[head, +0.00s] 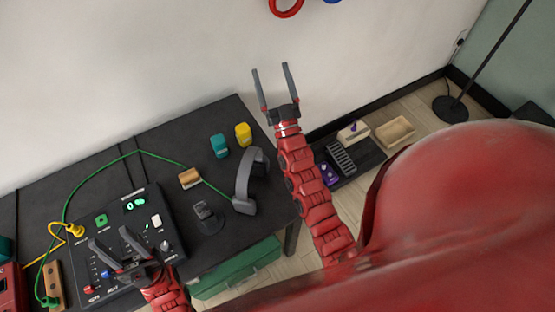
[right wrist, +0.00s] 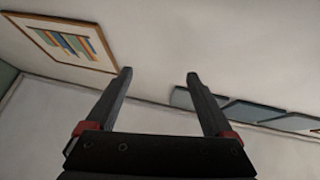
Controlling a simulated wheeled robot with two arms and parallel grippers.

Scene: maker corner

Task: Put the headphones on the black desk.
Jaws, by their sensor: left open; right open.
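The grey headphones (head: 242,182) rest on the right part of the black desk (head: 217,116), near its right edge. My right gripper (head: 272,71) is open and empty, raised beyond the desk's back right corner in front of the wall. My left gripper (head: 109,241) is open and empty over the control panel at the desk's left part, apart from the headphones.
A black control panel (head: 146,199) with a green cable fills the desk's left part. A dark stand (head: 207,217), a wooden block (head: 190,178), a teal container (head: 219,145) and a yellow container (head: 243,133) stand near the headphones. A low shelf (head: 365,155) with trays is at right.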

